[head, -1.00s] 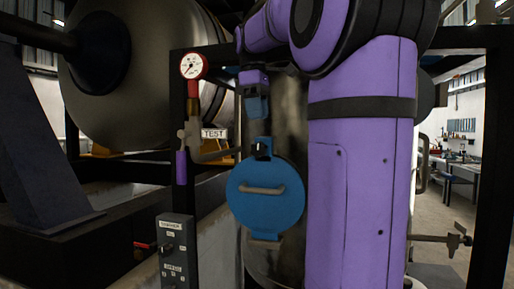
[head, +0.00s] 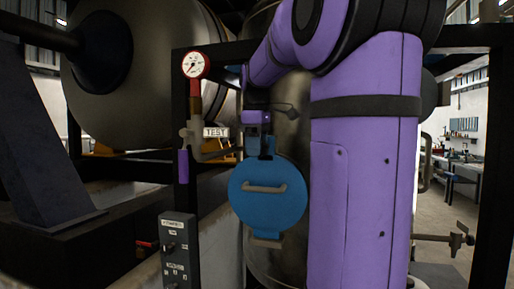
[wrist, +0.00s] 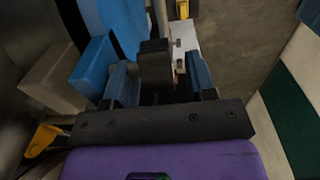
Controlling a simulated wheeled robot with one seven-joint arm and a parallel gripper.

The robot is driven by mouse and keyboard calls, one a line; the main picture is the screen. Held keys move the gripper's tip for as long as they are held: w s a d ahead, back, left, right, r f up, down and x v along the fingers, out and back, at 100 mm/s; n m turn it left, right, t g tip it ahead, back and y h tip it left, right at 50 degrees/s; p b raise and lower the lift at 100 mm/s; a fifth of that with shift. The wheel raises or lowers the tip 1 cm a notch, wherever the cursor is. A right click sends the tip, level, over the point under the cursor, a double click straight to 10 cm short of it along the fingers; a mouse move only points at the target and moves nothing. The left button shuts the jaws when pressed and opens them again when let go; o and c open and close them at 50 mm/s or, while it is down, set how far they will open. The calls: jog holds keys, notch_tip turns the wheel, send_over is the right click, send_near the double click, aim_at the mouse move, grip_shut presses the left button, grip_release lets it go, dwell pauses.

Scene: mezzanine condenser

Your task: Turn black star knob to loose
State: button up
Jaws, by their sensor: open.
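The black star knob (wrist: 155,62) sits at the top edge of a blue round hatch cover (head: 268,205) with a grey handle. In the wrist view the knob lies between the two blue fingers of my gripper (wrist: 160,78), with a visible gap to the right finger; contact on the left cannot be told. In the head view my gripper (head: 259,136) points down at the top of the cover, and its fingers mostly hide the knob (head: 266,154). My gripper is open around the knob.
A pressure gauge (head: 195,65) on a red fitting, with pipework and a purple-handled valve (head: 183,166), stands left of the hatch. A grey control box (head: 179,250) is below left. Black frame posts flank the vessel. Open floor shows at the far right.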

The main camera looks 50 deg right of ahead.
jog(key=c, duration=0.9)
jog(key=shift+f+g+h, duration=0.15)
jog(key=shift+g+h, duration=0.25)
jog(key=shift+g, duration=0.4)
jog(key=shift+c, duration=0.2)
jog(key=o, duration=0.9)
jog(key=shift+o, duration=0.2)
notch_tip(320, 180, up, 11)
jog(key=w+a, duration=0.1)
jog(key=shift+w+a+f, duration=0.15)
jog(key=shift+w, duration=0.05)
jog(key=shift+a, duration=0.1)
